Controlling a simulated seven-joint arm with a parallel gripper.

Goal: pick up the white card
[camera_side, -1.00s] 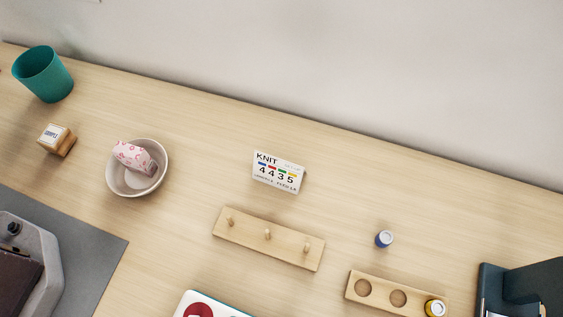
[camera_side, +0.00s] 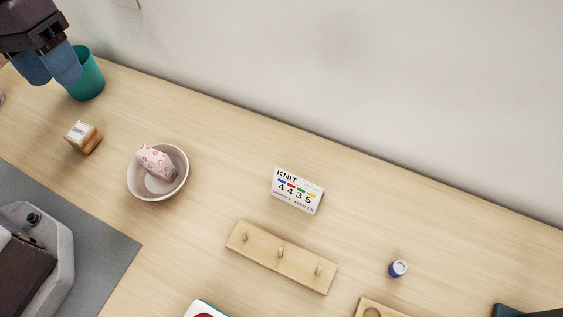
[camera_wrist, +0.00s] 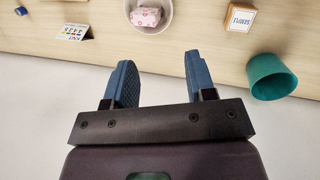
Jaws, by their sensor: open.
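The white card (camera_side: 297,191) printed "KNIT 4435" with coloured marks stands tilted on the wooden table, right of the bowl and behind a pegged wooden strip. In the wrist view the card (camera_wrist: 74,32) is at the upper left, beyond the left finger. My gripper (camera_side: 50,66) is at the upper left of the side view, in front of or above the teal cup, far to the left of the card. In the wrist view its two blue fingers (camera_wrist: 160,78) are spread apart with nothing between them.
A pale bowl (camera_side: 134,185) holds a pink-patterned packet (camera_side: 157,160). A teal cup (camera_side: 91,80) and a wooden stamp block (camera_side: 84,138) are at the left. A pegged strip (camera_side: 280,257) lies before the card; a blue spool (camera_side: 397,268) stands right. Table around the card is clear.

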